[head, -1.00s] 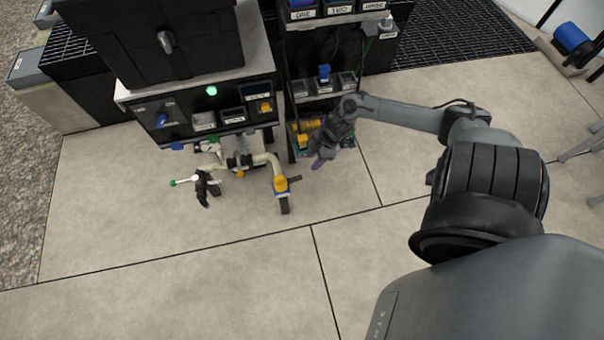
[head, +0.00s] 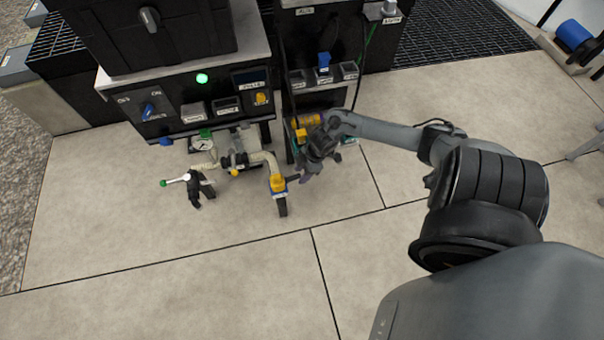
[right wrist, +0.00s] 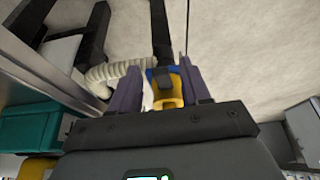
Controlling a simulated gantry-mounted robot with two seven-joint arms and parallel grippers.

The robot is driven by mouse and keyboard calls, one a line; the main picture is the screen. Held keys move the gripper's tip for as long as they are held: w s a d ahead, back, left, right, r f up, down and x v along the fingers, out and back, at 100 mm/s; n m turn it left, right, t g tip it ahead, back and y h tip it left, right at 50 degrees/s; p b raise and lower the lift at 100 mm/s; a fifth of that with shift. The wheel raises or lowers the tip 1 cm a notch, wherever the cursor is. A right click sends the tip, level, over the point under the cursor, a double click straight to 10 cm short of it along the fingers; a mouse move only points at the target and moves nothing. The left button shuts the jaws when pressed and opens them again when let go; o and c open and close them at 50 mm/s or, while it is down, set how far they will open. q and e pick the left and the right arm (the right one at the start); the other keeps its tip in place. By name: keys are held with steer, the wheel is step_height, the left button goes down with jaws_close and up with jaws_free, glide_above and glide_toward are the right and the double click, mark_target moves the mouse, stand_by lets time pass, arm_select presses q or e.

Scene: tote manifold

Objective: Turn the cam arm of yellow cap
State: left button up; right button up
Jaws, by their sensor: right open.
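The yellow cap (head: 277,183) sits on a blue-banded fitting at the end of a beige hose (head: 262,158), above a black vertical piece (head: 282,206). A short dark arm (head: 292,178) sticks out from the cap's right side toward my right gripper. My right gripper (head: 305,177) is open, just right of the cap in the head view. In the right wrist view the yellow cap (right wrist: 167,95) appears between the two purple fingers (right wrist: 160,88). I cannot tell whether either finger touches it. My left gripper is not in view.
A white lever with a green tip (head: 176,181) and a gauge (head: 202,144) are left of the cap. A teal box (right wrist: 27,128) shows in the wrist view. Floor in front is clear.

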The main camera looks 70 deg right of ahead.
steer(key=shift+c, duration=0.7)
jaws_close()
